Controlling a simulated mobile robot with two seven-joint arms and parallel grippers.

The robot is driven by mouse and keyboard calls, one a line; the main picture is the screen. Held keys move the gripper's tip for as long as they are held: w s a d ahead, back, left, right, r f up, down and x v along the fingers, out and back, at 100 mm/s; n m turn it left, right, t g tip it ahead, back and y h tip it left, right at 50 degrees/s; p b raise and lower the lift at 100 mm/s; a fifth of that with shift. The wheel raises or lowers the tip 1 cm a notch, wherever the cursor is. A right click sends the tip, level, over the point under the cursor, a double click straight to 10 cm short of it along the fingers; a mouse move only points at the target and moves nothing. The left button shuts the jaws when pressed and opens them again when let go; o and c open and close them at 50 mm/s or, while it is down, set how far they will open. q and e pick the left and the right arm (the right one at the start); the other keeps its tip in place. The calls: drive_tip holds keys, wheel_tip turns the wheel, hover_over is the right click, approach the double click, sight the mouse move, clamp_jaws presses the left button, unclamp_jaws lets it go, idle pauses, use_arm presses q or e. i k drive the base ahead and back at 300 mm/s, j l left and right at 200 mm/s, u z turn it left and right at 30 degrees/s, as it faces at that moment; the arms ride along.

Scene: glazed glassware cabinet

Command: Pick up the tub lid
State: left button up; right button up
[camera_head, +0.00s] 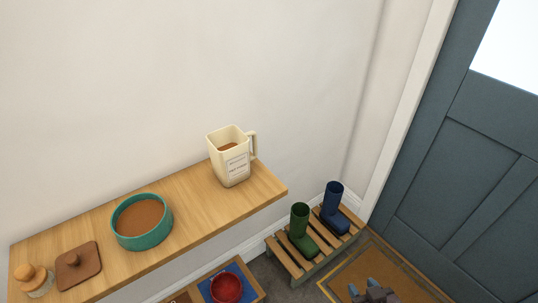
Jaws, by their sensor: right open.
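The lid, a brown square piece with a round knob (79,267), lies flat on the wooden shelf near its left end. A cream square-sided tub with a handle and a label (231,158) stands upright and uncovered toward the shelf's right end, with something brown inside. My right gripper (373,291) shows at the bottom edge, over the doormat, far to the right of the lid and apart from it. It is open with nothing seen between its fingers, and is partly cut off by the frame. My left gripper is not in view.
A teal round bowl with brown contents (141,222) stands right of the lid on the shelf (200,214). A jar with an orange top (33,280) stands close on its left.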

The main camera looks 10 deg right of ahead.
sight(78, 265)
drive_tip(key=k+j, duration=0.15)
drive_tip(key=j, duration=0.25)
drive_tip(key=k+j+z, duration=0.15)
drive_tip(key=j, duration=0.25)
drive_tip(key=k+j, duration=0.2)
drive_tip(key=j, duration=0.2)
